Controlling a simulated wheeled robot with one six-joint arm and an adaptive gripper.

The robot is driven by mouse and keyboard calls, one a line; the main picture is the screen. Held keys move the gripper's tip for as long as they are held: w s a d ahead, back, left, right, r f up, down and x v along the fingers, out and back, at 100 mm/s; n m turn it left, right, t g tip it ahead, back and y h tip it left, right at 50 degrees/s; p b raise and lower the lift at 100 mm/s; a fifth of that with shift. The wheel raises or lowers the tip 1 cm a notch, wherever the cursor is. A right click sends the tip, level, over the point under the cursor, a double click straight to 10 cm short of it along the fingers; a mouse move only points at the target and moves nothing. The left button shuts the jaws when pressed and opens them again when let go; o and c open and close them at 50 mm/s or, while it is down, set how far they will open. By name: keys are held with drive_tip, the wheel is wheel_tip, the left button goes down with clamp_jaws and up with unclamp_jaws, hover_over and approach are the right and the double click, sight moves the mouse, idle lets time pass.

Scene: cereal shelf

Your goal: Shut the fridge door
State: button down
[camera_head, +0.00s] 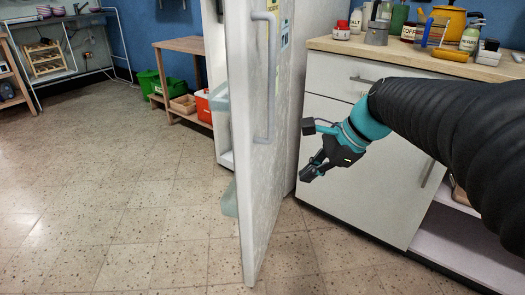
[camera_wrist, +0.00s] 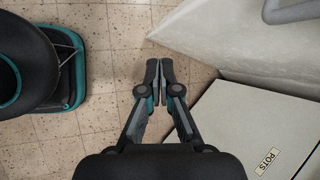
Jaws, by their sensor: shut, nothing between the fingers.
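The fridge door (camera_head: 258,130) stands wide open in the head view, swung out toward me, with its outer face and long grey handle (camera_head: 271,80) to the right. Part of the white fridge body (camera_head: 213,55) shows behind it at the left. My gripper (camera_head: 306,176) is right of the door, in front of the counter, with its fingers shut and empty. In the wrist view the fingertips (camera_wrist: 159,66) are together, pointing toward the door's lower part (camera_wrist: 235,40), with floor beneath. I see no contact between gripper and door.
A white counter cabinet (camera_head: 350,160) stands close behind and right of my gripper, its wooden top (camera_head: 400,50) crowded with jars and bottles. Pale door shelves (camera_head: 229,200) jut from the door's inner side. The tiled floor at left (camera_head: 110,200) is clear.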

drive_tip(key=w+m+y, duration=0.3)
drive_tip(key=w+m, duration=0.2)
drive_tip(key=w, duration=0.3)
drive_tip(key=b, duration=0.2)
approach(250, 173)
drive_tip(key=x, duration=0.5)
drive_tip(key=shift+w+d+f, duration=0.1)
drive_tip(key=shift+w+f, duration=0.1)
drive_tip(key=shift+f, duration=0.45)
drive_tip(key=shift+w+a, duration=0.1)
drive_tip(key=shift+a, duration=0.4)
drive_tip(key=shift+a, duration=0.1)
